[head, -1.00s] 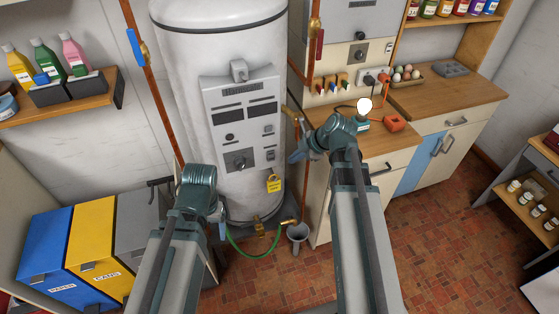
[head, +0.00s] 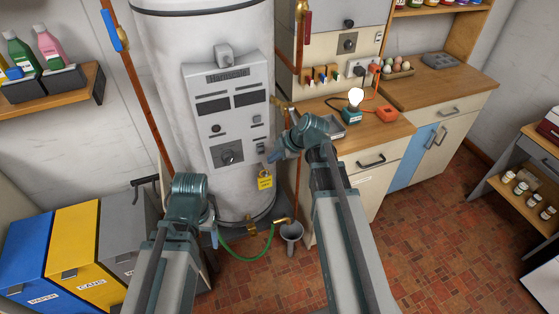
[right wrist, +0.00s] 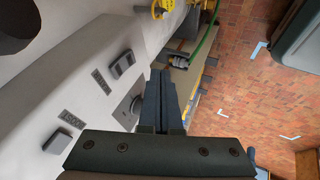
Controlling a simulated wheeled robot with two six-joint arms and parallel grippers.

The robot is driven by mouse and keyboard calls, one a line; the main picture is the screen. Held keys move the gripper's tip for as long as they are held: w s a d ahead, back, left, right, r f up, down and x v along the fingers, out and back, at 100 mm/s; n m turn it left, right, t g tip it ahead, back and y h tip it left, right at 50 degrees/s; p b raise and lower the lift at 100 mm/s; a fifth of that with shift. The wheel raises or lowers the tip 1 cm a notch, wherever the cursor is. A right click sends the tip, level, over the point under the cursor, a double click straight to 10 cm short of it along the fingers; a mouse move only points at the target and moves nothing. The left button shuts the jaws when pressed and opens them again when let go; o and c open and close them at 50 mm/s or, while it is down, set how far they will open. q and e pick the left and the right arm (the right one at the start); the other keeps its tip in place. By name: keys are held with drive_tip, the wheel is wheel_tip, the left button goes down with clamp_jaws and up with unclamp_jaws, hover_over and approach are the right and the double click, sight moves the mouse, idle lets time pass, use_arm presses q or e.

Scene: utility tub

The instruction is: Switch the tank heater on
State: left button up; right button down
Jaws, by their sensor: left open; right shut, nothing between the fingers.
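The white tank (head: 165,75) stands upright with a grey control panel (head: 225,90) on its front. The panel has a dark dial (head: 230,153), which is partly visible in the right wrist view (right wrist: 128,108). Small rocker switches sit at its right edge, one upper (head: 257,120) and one lower (head: 260,146); the right wrist view shows two rockers, one (right wrist: 122,65) near the fingers. I cannot read their positions. My right gripper (head: 273,156) is shut and empty beside the panel's lower right edge. My left gripper (head: 214,236) is open, low before the tank, its fingers mostly hidden.
Bins (head: 75,235) stand at left; a wooden counter (head: 375,135) with a lit bulb (head: 355,97) is right.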

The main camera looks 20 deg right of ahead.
sight(261, 149)
use_arm(q)
drive_tip(key=shift+f+b, duration=0.5)
drive_tip(key=shift+f, duration=0.45)
use_arm(e)
drive_tip(key=shift+w+a+f, duration=0.15)
drive_tip(key=shift+w+f, duration=0.15)
drive_tip(key=shift+w, duration=0.5)
drive_tip(key=shift+w+a+f, duration=0.1)
drive_tip(key=shift+w+f, duration=0.25)
drive_tip(key=shift+w, duration=0.4)
drive_tip(key=shift+w+a+f, duration=0.15)
drive_tip(key=shift+w+f, duration=0.15)
drive_tip(key=shift+w, duration=0.5)
use_arm(q)
drive_tip(key=shift+f, duration=0.1)
use_arm(e)
drive_tip(key=shift+w, duration=0.1)
drive_tip(key=shift+w+f, duration=0.15)
drive_tip(key=shift+w, duration=0.05)
drive_tip(key=shift+r, duration=0.2)
